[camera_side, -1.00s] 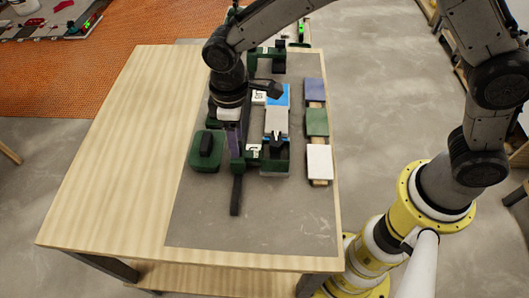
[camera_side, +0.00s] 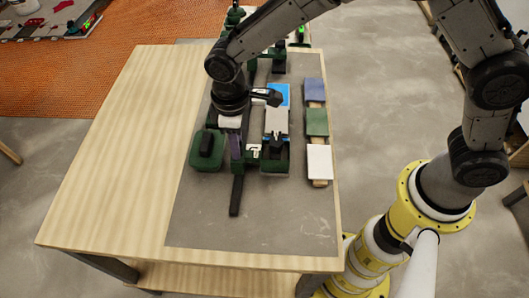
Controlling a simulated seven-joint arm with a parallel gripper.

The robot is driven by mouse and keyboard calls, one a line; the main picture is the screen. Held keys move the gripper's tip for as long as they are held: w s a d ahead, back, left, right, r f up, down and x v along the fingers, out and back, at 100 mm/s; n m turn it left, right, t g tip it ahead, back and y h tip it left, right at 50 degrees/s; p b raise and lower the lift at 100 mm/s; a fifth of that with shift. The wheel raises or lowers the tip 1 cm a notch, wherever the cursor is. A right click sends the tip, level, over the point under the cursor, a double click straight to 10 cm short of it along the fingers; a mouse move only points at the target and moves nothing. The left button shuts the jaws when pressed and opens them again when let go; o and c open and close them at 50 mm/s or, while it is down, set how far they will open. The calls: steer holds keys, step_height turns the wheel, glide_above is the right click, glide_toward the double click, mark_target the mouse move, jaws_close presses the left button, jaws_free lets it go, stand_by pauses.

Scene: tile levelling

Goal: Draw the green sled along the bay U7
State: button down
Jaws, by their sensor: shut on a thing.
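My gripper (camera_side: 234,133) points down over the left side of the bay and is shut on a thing. Its jaws and the held part are mostly hidden from this side. Dark green parts (camera_side: 237,164) show just below the jaws and look like the green sled. A long dark bar (camera_side: 236,197) runs from there toward the front. Right of the gripper, the bay holds a blue tile (camera_side: 284,90), a grey tile (camera_side: 276,121) and a dark green block (camera_side: 274,159) at its front end. A white label (camera_side: 253,152) with a dark mark stands between; I cannot read it surely.
A green block with a black grip (camera_side: 207,150) stands close to the left of my gripper. A blue, a green (camera_side: 317,122) and a white tile (camera_side: 319,161) lie in a row on the right. The front of the grey mat (camera_side: 255,222) is clear.

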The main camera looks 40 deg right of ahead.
steer(key=shift+w+d, duration=2.3)
steer(key=shift+w, duration=0.1)
steer(key=c, duration=0.7)
jaws_free()
steer(key=shift+r, duration=3.5)
